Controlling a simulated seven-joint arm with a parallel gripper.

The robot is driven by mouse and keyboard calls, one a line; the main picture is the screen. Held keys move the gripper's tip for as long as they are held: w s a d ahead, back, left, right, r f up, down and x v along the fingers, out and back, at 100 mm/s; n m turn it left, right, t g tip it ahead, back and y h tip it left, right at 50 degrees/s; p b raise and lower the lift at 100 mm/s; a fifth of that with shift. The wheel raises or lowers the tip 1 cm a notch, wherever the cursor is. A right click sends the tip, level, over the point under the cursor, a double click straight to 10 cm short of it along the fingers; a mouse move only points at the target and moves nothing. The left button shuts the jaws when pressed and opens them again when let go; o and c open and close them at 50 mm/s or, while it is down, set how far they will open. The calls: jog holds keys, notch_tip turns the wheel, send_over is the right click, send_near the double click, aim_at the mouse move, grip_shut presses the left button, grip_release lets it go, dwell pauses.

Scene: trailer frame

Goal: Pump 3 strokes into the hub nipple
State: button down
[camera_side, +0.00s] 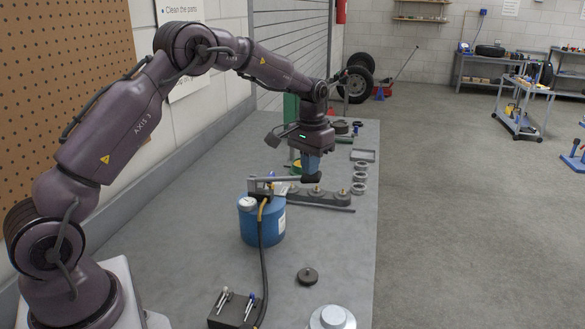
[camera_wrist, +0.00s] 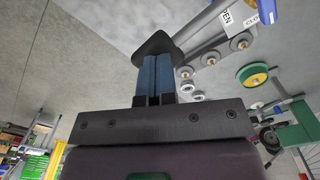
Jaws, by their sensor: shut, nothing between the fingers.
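A blue grease pump (camera_side: 262,224) stands upright on the bench, with a lever reaching right to a dark handle end (camera_side: 312,178). My gripper (camera_side: 311,168) is shut and empty, pointing down right over that handle end. In the wrist view the shut blue fingers (camera_wrist: 154,64) meet or nearly meet the dark handle end (camera_wrist: 157,43); I cannot tell if they touch. A grey bar (camera_side: 330,199) with several brass-tipped round fittings lies behind the pump; the fittings also show in the wrist view (camera_wrist: 211,59). I cannot tell which is the hub nipple. A black hose (camera_side: 261,270) hangs from the pump's yellow fitting.
A dark block with small tools (camera_side: 231,309), a dark disc (camera_side: 307,276) and a silver round part (camera_side: 332,318) lie at the front. Several metal rings (camera_side: 359,188) line the bench's right edge. A pegboard wall (camera_side: 70,80) is at the left.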

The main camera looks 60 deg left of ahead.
aim_at(311, 183)
jog(key=shift+f, duration=0.15)
jog(key=shift+w+d+f, duration=0.15)
jog(key=shift+d+f, duration=0.05)
jog(key=shift+f, duration=2.2)
notch_tip(311, 183, up, 13)
jog(key=shift+s+a+f, duration=0.2)
jog(key=shift+s+a, duration=0.2)
jog(key=shift+a, duration=0.05)
dwell(0.6)
